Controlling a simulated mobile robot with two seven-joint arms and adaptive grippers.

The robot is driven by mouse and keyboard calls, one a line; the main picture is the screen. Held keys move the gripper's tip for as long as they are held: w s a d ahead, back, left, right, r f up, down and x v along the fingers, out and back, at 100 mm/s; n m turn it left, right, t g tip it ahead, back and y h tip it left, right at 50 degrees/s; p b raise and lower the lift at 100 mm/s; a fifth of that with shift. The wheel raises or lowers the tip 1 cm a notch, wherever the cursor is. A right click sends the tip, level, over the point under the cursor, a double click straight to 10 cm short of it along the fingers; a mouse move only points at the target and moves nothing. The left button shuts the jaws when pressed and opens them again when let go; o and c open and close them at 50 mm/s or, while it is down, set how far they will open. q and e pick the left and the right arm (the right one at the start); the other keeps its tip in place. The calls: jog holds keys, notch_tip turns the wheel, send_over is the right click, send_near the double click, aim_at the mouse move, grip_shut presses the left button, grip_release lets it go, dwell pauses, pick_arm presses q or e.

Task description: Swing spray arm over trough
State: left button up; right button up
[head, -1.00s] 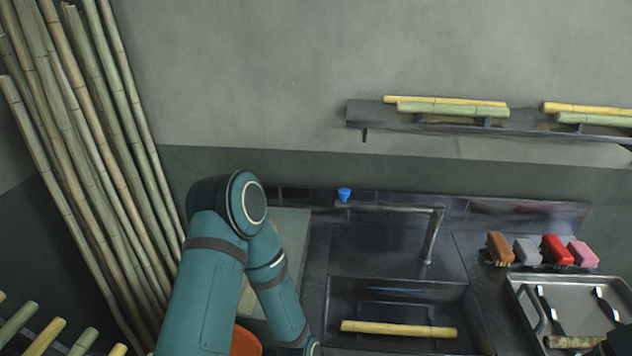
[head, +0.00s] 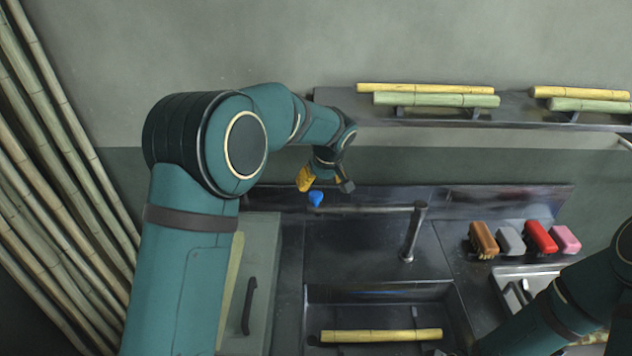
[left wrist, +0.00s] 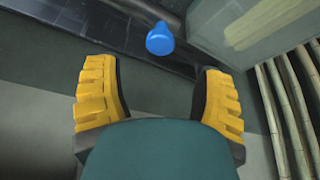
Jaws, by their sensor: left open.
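The spray arm (head: 370,209) is a thin metal pipe reaching left from an upright post (head: 413,232) behind the trough. A blue nozzle (head: 316,199) caps its left end; it also shows in the left wrist view (left wrist: 160,40). The trough (head: 455,318) is a dark basin in front, with a yellow cane (head: 380,336) lying across it. My left gripper (head: 325,182) is open and empty just above and behind the nozzle. In the left wrist view the nozzle lies ahead of the gap between my yellow-padded fingers (left wrist: 158,78). My right arm enters at lower right; its gripper is out of view.
A wall shelf (head: 340,102) with canes is close behind my left arm. Brown, grey, red (head: 540,237) and pink brushes stand right of the post, behind a metal tray (head: 505,277). Tall canes (head: 70,150) lean at the left. The counter between pipe and trough is clear.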

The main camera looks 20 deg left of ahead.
aim_at(316, 194)
pick_arm(q)
jog(key=shift+x, duration=3.65)
jog(key=shift+w, duration=0.1)
grip_shut()
